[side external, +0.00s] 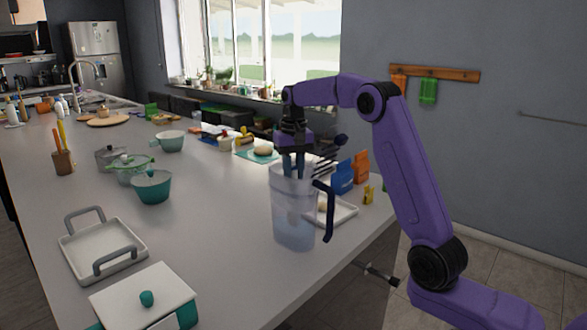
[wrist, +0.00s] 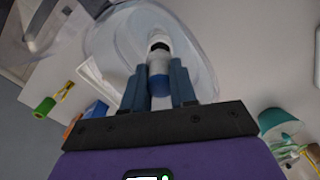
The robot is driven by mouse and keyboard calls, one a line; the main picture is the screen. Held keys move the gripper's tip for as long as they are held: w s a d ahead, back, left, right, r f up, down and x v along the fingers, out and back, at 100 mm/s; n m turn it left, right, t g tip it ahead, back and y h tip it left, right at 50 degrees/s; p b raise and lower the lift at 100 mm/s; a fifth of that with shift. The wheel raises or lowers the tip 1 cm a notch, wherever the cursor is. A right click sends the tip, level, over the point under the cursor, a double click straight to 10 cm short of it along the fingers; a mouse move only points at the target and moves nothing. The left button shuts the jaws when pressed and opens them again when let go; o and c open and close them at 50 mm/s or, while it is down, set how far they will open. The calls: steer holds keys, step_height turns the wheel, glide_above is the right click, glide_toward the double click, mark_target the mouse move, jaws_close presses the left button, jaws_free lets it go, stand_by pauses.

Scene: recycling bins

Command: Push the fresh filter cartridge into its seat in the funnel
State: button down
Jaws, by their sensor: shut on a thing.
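A translucent pitcher (side external: 292,222) with a dark blue handle (side external: 328,213) stands upright near the counter's right edge. My gripper (side external: 293,168) points down into its open top, with the blue fingers at and partly below the rim. In the wrist view, my gripper (wrist: 158,88) is shut on the filter cartridge, a white and blue cylinder (wrist: 158,62) with a dark end. The cartridge lies inside the clear round outline of the pitcher (wrist: 205,65). The funnel and its seat cannot be told apart from the clear walls, so contact with the seat is unclear.
A white tray (side external: 344,212) is close behind the pitcher. Blue (side external: 342,178) and orange (side external: 361,167) packets stand to its right. A teal bowl (side external: 152,187), a handled white tray (side external: 103,253) and a lidded box (side external: 145,293) are left. The counter between is clear.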

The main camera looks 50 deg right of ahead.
mark_target(293, 166)
steer(key=shift+f, duration=1.6)
stand_by(0.7)
steer(key=c, duration=0.8)
jaws_free()
step_height(293, 166, up, 12)
steer(key=s+a+f+n, duration=0.3)
steer(key=s+a+n, duration=0.2)
steer(key=s+a, duration=0.35)
steer(key=s+a+f+n, duration=0.35)
steer(key=s+a, duration=0.35)
steer(key=a, duration=0.3)
steer(key=s+d+f+n, duration=0.1)
steer(key=s+f+n, duration=0.2)
steer(key=s, duration=0.5)
steer(key=s+d+f+n, duration=0.1)
steer(key=s+f+n, duration=0.1)
steer(key=s, duration=0.6)
steer(key=s+d+f+n, duration=0.1)
steer(key=s+f+n, duration=0.2)
steer(key=s, duration=0.5)
steer(key=shift+f+n, duration=0.35)
steer(key=shift+n, duration=0.5)
